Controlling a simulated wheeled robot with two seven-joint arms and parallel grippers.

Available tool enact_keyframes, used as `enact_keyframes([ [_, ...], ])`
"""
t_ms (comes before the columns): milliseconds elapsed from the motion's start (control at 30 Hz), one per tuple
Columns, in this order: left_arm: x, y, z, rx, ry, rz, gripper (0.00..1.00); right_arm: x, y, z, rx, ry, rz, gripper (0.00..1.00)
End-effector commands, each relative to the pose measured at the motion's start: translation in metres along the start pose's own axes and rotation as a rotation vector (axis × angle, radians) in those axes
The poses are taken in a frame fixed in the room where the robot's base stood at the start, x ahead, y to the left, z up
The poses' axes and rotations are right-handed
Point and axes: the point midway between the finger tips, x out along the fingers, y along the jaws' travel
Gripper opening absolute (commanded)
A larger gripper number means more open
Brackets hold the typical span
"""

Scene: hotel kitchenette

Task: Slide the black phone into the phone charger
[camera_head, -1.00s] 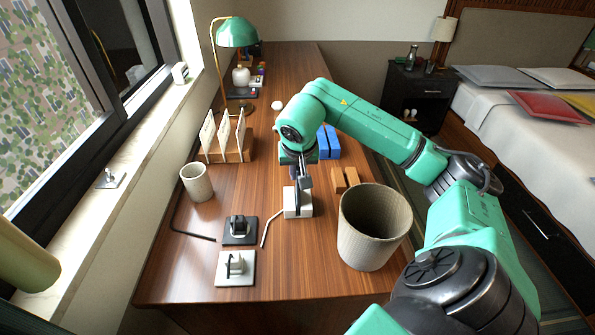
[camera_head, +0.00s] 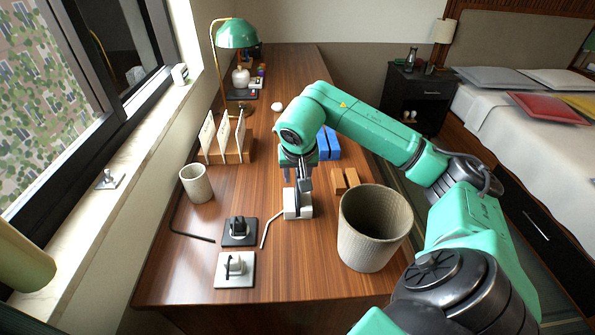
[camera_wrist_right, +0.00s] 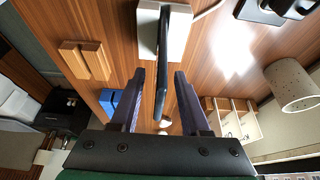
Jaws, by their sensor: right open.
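The white phone charger (camera_head: 304,211) stands on the desk below my right gripper. It also shows at the top of the right wrist view (camera_wrist_right: 180,42). The black phone (camera_wrist_right: 161,88) stands edge-on and upright in the charger, as far as the right wrist view shows. My right gripper (camera_head: 297,181) points down over the charger. Its two fingers are spread, one on each side of the phone, with a visible gap on both sides. The arm and fingers hide most of the phone in the head view. My left gripper is out of view.
A woven bin (camera_head: 375,235) stands close right of the charger. Two wooden blocks (camera_head: 345,179) and blue blocks (camera_head: 328,143) lie behind. Black (camera_head: 240,238) and white (camera_head: 234,275) square stands, a cup (camera_head: 196,184) and a letter rack (camera_head: 240,150) are to the left.

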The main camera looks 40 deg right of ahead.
Motion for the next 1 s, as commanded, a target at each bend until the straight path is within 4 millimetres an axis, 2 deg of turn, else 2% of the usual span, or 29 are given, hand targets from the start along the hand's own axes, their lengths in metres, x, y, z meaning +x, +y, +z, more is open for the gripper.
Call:
enact_keyframes([
  [167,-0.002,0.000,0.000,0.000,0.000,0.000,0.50,-0.025,0.000,-0.002,0.000,0.005,-0.002,0.46],
  [533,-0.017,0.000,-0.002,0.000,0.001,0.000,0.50,-0.123,0.000,-0.002,0.000,0.006,-0.004,0.46],
  [600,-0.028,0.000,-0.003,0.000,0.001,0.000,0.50,-0.138,0.000,-0.003,-0.001,0.006,-0.002,0.46],
  [700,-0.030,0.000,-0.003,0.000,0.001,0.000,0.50,-0.146,0.000,-0.002,0.001,0.003,-0.001,0.46],
  [1000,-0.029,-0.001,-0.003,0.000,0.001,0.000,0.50,-0.145,0.000,0.000,0.001,0.001,0.000,0.46],
])
